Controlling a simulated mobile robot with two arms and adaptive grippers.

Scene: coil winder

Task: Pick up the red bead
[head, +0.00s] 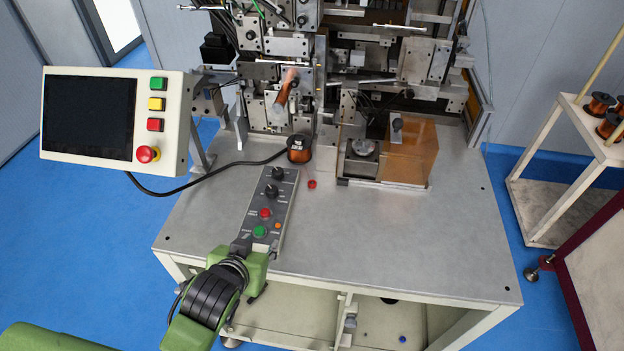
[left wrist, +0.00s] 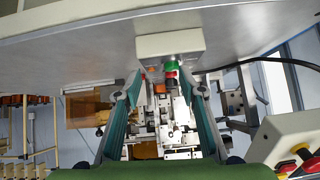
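The red bead (head: 311,184) is a small piece lying on the grey worktable (head: 390,235), just right of the control box, in the head view. In the left wrist view a tiny red spot (left wrist: 143,76) shows by one fingertip; I cannot tell for sure that it is the bead. My left gripper (head: 244,256) is at the near end of the control box, left of and nearer than the bead. In the left wrist view its two teal fingers (left wrist: 167,88) stand wide apart with nothing held between them. My right gripper is not in view.
The control box (head: 268,208) with knobs and buttons lies left of the bead. A copper wire spool (head: 299,149) and the winding machine (head: 285,45) stand behind. The front right tabletop is clear. A screen panel (head: 115,118) hangs left.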

